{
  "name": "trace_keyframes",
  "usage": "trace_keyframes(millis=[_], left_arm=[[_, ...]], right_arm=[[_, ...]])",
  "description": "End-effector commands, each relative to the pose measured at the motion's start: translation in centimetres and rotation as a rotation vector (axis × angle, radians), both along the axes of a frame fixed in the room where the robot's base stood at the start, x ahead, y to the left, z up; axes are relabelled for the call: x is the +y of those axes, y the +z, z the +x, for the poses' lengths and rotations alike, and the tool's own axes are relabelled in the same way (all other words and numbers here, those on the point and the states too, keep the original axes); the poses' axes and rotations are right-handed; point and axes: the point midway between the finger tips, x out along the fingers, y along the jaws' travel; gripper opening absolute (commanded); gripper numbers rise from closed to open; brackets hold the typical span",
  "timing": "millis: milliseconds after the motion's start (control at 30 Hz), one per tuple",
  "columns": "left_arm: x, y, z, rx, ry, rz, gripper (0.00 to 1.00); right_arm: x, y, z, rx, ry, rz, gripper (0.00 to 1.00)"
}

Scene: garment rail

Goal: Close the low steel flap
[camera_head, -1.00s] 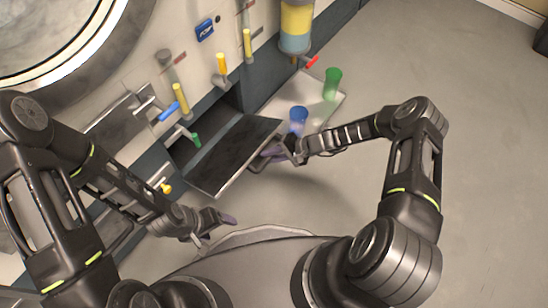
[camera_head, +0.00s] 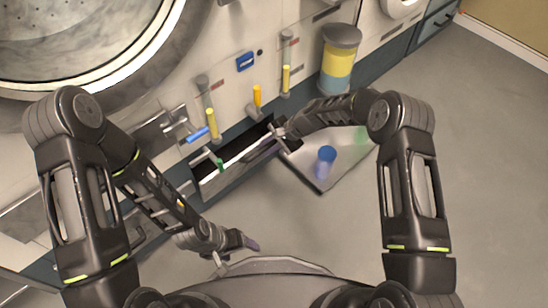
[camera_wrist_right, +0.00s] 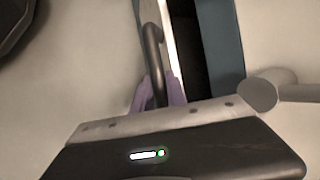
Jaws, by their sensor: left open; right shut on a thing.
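The low steel flap (camera_head: 236,165) sits in the dark lower band of the machine's front. It is raised steeply and shows almost edge-on, with a dark gap (camera_head: 232,150) still open behind its bright upper edge. In the right wrist view, the flap's bright edge (camera_wrist_right: 169,35) runs beside the dark gap. My right gripper (camera_head: 276,138) is at the flap. Its purple fingers (camera_wrist_right: 158,92) are shut on the flap's dark bar handle (camera_wrist_right: 152,50). My left gripper (camera_head: 250,243) is open and empty, low in the head view and apart from the flap.
A pale tray (camera_head: 318,181) with a blue cup (camera_head: 325,158) lies right of the flap, partly beneath my right arm. A green cup (camera_head: 362,134) is blurred behind that arm. Yellow and blue handled valves (camera_head: 212,125) jut out above the flap. Floor at right is clear.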

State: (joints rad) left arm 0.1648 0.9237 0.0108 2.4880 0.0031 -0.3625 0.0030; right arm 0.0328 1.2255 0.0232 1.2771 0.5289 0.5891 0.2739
Motion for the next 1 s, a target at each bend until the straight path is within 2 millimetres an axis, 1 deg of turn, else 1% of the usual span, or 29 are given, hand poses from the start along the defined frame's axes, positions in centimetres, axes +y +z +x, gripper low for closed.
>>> trace_keyframes(millis=[33,100,300,633,667,700,767,1000], left_arm=[[0.09,-0.57,0.1,-0.001,0.002,0.001,0.76],[0.13,-0.76,0.15,-0.003,0.003,0.002,0.76],[0.21,-0.9,0.24,-0.004,0.005,0.004,0.76],[0.21,-0.85,0.23,-0.004,0.005,0.004,0.76],[0.21,-0.85,0.23,-0.004,0.005,0.004,0.76],[0.21,-0.85,0.23,-0.004,0.005,0.004,0.76],[0.21,-0.85,0.23,-0.004,0.005,0.004,0.76],[0.2,-0.81,0.23,-0.004,0.005,0.004,0.76]], right_arm=[[1.55,1.15,1.73,-0.042,-0.004,0.019,0.0],[1.81,1.33,2.08,-0.04,-0.006,0.019,0.0],[2.1,1.46,2.33,-0.033,-0.004,0.017,0.0],[1.96,1.23,2.11,-0.026,-0.001,0.014,0.0],[1.95,1.21,2.09,-0.026,-0.002,0.014,0.21],[1.93,1.2,2.09,-0.026,-0.002,0.014,0.24],[1.9,1.2,2.11,-0.026,-0.002,0.014,0.27],[1.78,1.33,2.19,-0.027,-0.005,0.013,0.27]])
